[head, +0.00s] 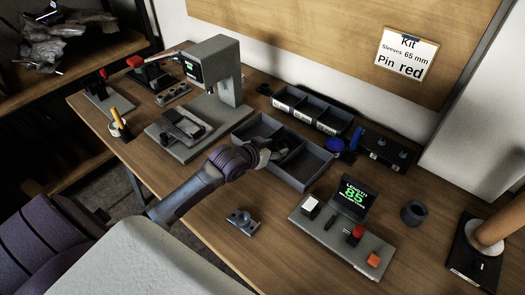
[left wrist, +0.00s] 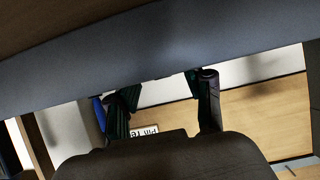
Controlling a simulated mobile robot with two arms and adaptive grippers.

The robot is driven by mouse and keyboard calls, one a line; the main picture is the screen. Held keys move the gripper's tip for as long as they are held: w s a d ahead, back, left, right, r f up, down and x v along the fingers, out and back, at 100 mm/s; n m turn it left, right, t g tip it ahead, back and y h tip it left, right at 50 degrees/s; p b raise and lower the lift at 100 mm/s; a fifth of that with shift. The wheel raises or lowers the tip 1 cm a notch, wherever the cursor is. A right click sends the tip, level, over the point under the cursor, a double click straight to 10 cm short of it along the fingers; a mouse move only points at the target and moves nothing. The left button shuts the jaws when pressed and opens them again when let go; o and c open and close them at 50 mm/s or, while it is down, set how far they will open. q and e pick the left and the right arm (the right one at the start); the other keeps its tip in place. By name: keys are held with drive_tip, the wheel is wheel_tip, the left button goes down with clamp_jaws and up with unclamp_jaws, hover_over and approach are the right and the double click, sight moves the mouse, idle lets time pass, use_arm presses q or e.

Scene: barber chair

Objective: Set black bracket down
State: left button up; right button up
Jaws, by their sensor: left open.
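My left gripper (head: 266,152) is over the left part of a dark grey divided tray (head: 308,180) on the wooden bench. In the left wrist view its two dark fingers (left wrist: 166,105) stand apart, and I see nothing held between them. I cannot clearly make out a black bracket; the arm and gripper hide part of the tray's inside. A small blue-grey bracket-like part (head: 242,221) lies on the bench in front of the tray. My right gripper does not show.
A display box (head: 353,197) reading 85 stands on a grey panel (head: 320,228) with buttons. A grey press (head: 218,70) stands behind left. A labelled bin row (head: 312,108), blue object (head: 334,145) and dark cup (head: 413,212) are nearby. Bare wood lies front centre.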

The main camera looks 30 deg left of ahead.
use_arm(q)
drive_tip(key=v, duration=0.9)
drive_tip(key=shift+s+a+r, duration=0.1)
drive_tip(key=shift+s+r, duration=0.05)
drive_tip(key=shift+s, duration=0.15)
